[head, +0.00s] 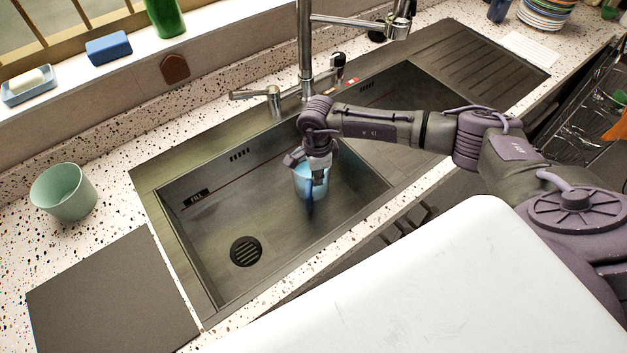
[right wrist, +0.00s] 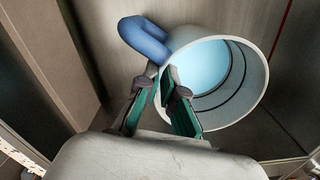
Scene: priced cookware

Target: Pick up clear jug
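The jug (head: 303,183) stands in the sink basin (head: 205,225), pale blue, partly covered by my right gripper (head: 318,172). In the right wrist view the jug (right wrist: 262,92) shows its round open mouth, a light blue inside and a thick blue handle (right wrist: 143,38). My right gripper (right wrist: 160,85) has its two green-padded fingers at the jug's rim on the handle side. One finger overlaps the rim; the other is outside it. The fingertips are close together, and I cannot tell whether they press on the wall. My left gripper is out of view.
A faucet (head: 305,50) rises behind the basin, close to my right arm. A green cup (head: 64,192) and a dark board (head: 112,298) are on the left counter. A blue sponge (head: 108,48) and a green bottle (head: 165,17) stand on the sill. Stacked plates (head: 546,10) are at back right.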

